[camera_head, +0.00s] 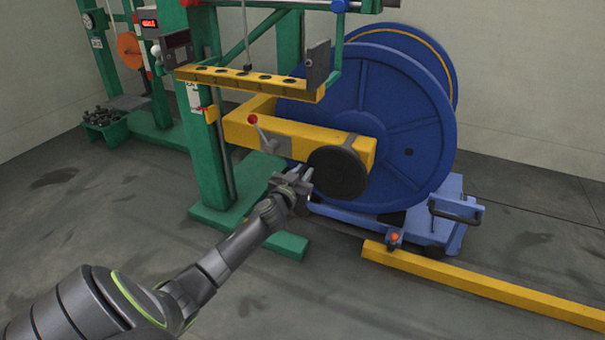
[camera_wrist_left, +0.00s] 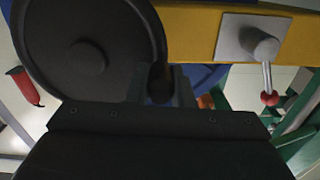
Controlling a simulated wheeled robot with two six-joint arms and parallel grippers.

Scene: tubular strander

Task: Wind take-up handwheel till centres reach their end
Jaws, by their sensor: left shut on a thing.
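The take-up handwheel (camera_head: 338,173) is a dark disc on the near face of the yellow arm (camera_head: 300,140). In the left wrist view the handwheel (camera_wrist_left: 85,35) fills the upper left, with a round hub at its middle. The blue reel (camera_head: 400,120) stands behind the yellow arm. The centres are hidden. My right gripper is not in view.
A red-knobbed lever (camera_head: 262,130) sits on the yellow arm left of the handwheel; it also shows in the wrist view (camera_wrist_left: 267,75). A green post (camera_head: 207,150) stands to the left. A blue cradle (camera_head: 440,215) and a yellow floor rail (camera_head: 480,285) lie right. The front floor is clear.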

